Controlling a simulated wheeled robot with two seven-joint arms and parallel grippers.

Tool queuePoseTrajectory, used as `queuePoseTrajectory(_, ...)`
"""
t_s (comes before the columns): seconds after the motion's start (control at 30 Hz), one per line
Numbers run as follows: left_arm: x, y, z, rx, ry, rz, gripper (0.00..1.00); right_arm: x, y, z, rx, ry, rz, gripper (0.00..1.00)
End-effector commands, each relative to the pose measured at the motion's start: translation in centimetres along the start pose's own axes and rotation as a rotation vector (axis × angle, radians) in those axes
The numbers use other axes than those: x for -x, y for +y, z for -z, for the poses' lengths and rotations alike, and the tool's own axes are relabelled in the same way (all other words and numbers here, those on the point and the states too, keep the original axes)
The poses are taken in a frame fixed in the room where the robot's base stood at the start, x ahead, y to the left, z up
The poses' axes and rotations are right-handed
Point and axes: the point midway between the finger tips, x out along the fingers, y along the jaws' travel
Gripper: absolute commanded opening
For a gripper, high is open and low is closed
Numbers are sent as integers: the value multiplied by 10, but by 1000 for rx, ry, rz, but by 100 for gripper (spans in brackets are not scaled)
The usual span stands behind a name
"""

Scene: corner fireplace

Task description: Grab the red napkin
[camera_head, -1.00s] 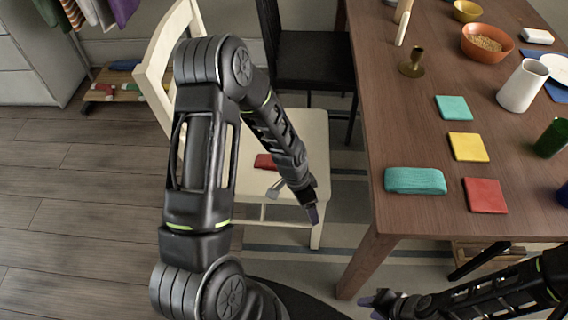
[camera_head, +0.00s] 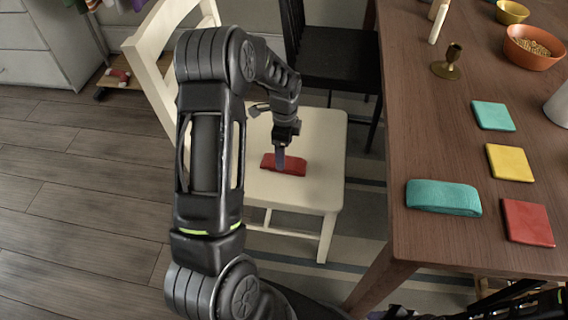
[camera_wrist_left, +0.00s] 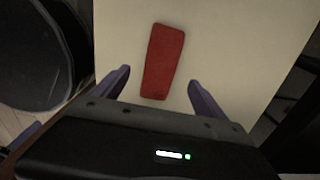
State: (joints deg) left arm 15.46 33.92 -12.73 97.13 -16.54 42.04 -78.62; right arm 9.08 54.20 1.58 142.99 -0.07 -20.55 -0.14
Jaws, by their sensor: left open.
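The red napkin (camera_head: 284,164) lies folded on the seat of the cream chair (camera_head: 318,185). My left gripper (camera_head: 280,158) is above it, pointing down, and hides a small part of it in the head view. In the left wrist view the red napkin (camera_wrist_left: 162,62) shows as a long narrow block, ahead of and between the two open fingers of the left gripper (camera_wrist_left: 158,92). The fingers are apart from it on both sides. A flat red square (camera_head: 527,222) lies on the table's near edge. My right gripper cannot be made out; only part of that arm shows at the bottom right.
The brown table (camera_head: 440,130) stands to the right of the chair. It bears a teal folded cloth (camera_head: 443,197), a yellow square (camera_head: 509,162), a teal square (camera_head: 492,115) and a brass candle holder (camera_head: 447,62). A black chair (camera_head: 335,65) stands behind.

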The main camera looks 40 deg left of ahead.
Motion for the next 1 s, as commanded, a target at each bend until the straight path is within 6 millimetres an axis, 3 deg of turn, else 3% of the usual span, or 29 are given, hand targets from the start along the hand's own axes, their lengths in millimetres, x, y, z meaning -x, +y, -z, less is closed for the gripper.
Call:
queuePoseTrajectory(0.33,-4,0,0,1,0,1,84,-1,0,0,0,0,0,36)
queuePoseTrajectory(0.7,-51,-1,-2,1,0,1,84,-10,4,0,-1,0,0,36)
queuePoseTrajectory(1.0,-54,-1,-2,1,0,1,84,-10,4,0,-1,0,0,36)
